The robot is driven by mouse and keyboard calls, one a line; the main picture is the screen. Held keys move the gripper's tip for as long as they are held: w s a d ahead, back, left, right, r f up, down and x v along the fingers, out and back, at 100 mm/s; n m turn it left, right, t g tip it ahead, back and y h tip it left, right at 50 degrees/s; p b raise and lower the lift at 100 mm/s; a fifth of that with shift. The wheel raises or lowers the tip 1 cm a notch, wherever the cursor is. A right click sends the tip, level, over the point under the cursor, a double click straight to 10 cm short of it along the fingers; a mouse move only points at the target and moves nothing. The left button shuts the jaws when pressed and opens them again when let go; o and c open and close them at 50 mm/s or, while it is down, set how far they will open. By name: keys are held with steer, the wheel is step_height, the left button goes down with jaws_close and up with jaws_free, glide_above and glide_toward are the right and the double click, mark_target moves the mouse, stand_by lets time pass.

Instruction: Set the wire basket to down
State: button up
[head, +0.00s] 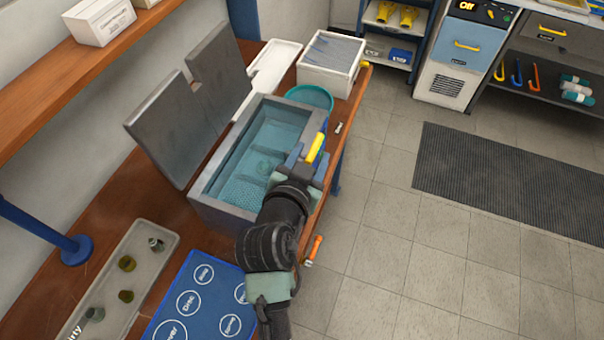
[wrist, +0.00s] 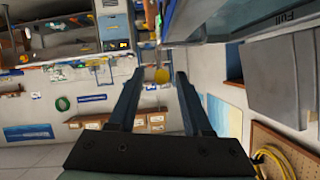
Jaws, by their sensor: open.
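The grey tank (head: 222,212) stands on the wooden bench with its lid panels raised, and teal liquid shows inside. A mesh surface (head: 243,190), apparently the wire basket, shows low in the tank; its edges and exact height are unclear. A yellow handle (head: 316,147) stands at the tank's right wall. My gripper (head: 307,160) is at that wall beside the handle. In the wrist view, my open gripper (wrist: 160,75) has the yellow handle end (wrist: 161,76) between its fingertips, with a gap on each side. Whether the handle joins the basket is hidden by my arm.
A teal round bowl (head: 310,97) and a white bin (head: 330,65) stand behind the tank. A blue mat (head: 205,295) and a tray of small parts (head: 115,285) lie in front. An orange-handled tool (head: 314,248) lies near the bench's right edge. Open floor lies to the right.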

steer(key=b+v, duration=0.1)
steer(key=v, duration=0.5)
steer(key=shift+s, duration=0.25)
steer(key=shift+a+r, duration=0.1)
